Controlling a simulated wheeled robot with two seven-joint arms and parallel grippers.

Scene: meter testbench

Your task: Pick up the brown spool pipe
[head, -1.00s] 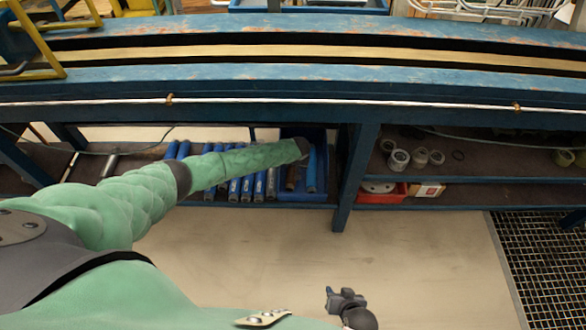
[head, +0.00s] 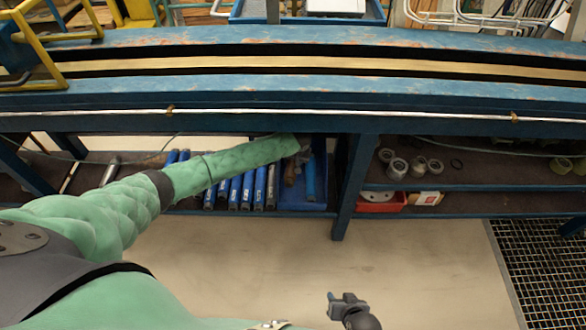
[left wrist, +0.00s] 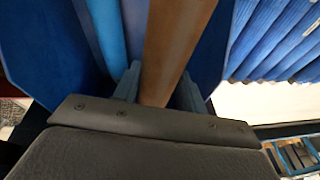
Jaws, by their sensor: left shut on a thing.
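The brown spool pipe (head: 290,174) is at the blue bin on the lower shelf in the head view, mostly covered by my left arm. In the left wrist view the brown pipe (left wrist: 176,40) runs up from between the two fingers of my left gripper (left wrist: 160,92), which is shut on it. In the head view my left gripper (head: 302,153) is partly hidden at the end of the green arm. My right gripper (head: 340,299) is low in the head view, far from the pipe, apparently empty; its jaw opening is unclear.
Blue pipes (head: 234,192) stand in a row left of the blue bin (head: 318,205); another blue pipe (head: 311,178) is close right of the brown one. A bench leg (head: 346,190) stands right of the bin. The bench top (head: 250,75) overhangs the shelf. The floor in front is clear.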

